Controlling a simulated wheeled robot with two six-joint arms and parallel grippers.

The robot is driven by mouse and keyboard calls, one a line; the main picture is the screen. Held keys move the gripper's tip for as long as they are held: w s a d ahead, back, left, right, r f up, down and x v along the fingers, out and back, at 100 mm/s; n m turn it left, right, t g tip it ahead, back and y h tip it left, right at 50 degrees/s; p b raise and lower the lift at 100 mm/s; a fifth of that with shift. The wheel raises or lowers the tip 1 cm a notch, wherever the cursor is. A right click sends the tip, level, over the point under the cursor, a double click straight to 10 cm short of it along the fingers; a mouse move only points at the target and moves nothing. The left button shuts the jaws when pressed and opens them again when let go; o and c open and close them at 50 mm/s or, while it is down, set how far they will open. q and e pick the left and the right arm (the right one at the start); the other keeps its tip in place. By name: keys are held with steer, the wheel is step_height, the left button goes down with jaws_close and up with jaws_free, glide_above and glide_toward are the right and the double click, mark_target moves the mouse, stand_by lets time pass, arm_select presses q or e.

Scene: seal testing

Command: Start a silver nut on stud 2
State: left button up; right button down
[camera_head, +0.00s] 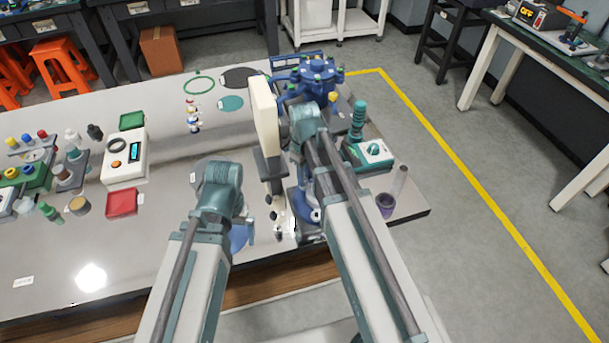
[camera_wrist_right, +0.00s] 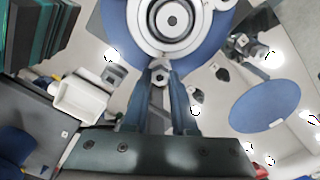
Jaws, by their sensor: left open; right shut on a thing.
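In the right wrist view, my right gripper (camera_wrist_right: 160,72) is shut on a small silver nut (camera_wrist_right: 160,78) between its dark blue fingertips. The nut is just beside the rim of a round white and grey fixture (camera_wrist_right: 172,20) on a blue base. I cannot tell whether the nut touches a stud; no stud number is readable. In the head view, my right arm covers most of this blue-based fixture (camera_head: 306,207). My left arm ends in a teal joint at the left, and its gripper is hidden behind it.
A blue disc (camera_head: 238,240) lies left of the fixture. Small loose parts (camera_head: 277,228) lie between them. A blue multi-port device (camera_head: 318,72) stands behind, and a teal-topped box (camera_head: 372,155) at right. A red tray (camera_head: 122,203) and a white meter (camera_head: 125,160) are at left. The front-left table is mostly clear.

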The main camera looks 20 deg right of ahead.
steer(key=shift+m, duration=1.3)
steer(key=shift+s+m, duration=0.1)
steer(key=shift+m, duration=0.5)
steer(key=c, duration=1.1)
jaws_free()
steer(key=shift+m, duration=0.5)
steer(key=shift+c, duration=0.2)
steer(key=o, duration=0.5)
arm_select(q)
step_height(320, 180, up, 9)
steer(key=p, duration=0.9)
arm_select(e)
step_height(320, 180, up, 9)
